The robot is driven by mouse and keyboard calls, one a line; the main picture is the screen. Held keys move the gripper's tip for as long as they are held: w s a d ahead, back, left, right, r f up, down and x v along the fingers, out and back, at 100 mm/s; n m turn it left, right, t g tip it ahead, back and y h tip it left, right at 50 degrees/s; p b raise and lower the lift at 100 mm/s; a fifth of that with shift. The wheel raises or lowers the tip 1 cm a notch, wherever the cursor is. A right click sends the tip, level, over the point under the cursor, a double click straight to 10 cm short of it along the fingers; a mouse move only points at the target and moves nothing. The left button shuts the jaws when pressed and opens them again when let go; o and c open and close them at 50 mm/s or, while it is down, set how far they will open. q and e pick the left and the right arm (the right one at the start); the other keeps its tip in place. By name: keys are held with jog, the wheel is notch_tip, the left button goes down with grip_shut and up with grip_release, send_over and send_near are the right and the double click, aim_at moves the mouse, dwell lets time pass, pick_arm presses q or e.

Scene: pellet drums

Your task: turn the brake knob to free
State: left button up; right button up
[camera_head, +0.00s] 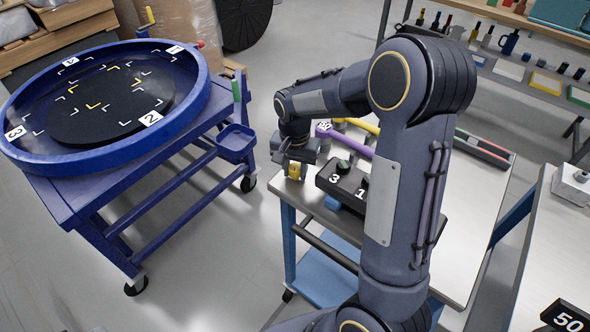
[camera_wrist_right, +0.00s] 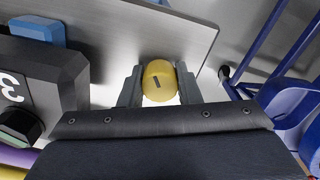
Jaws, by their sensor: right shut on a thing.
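A yellow round knob (camera_wrist_right: 158,76) with a short dark mark on its face sits between the fingers of my right gripper (camera_wrist_right: 159,88) in the right wrist view. The mark is nearly upright in that picture, slightly tilted. The fingers are shut on the knob, one on each side. In the head view the yellow knob (camera_head: 294,171) is small, below my right gripper (camera_head: 296,162), at the near left corner of the metal-topped table (camera_head: 335,232). I cannot read any brake or free label. My left gripper is not in view.
A blue cart with a large round blue tray (camera_head: 196,104) stands at the left. A black block marked 3 and 1 (camera_head: 335,178) sits close right of the knob; it also shows in the right wrist view (camera_wrist_right: 45,75). Purple and yellow bars lie behind. Open floor separates cart and table.

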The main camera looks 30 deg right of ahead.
aim_at(295, 166)
jog(key=m, duration=0.6)
jog(key=shift+m+p, duration=0.3)
jog(key=shift+p, duration=0.05)
dwell(0.4)
jog(key=o, duration=1)
notch_tip(295, 166, up, 8)
jog(key=shift+f, duration=0.1)
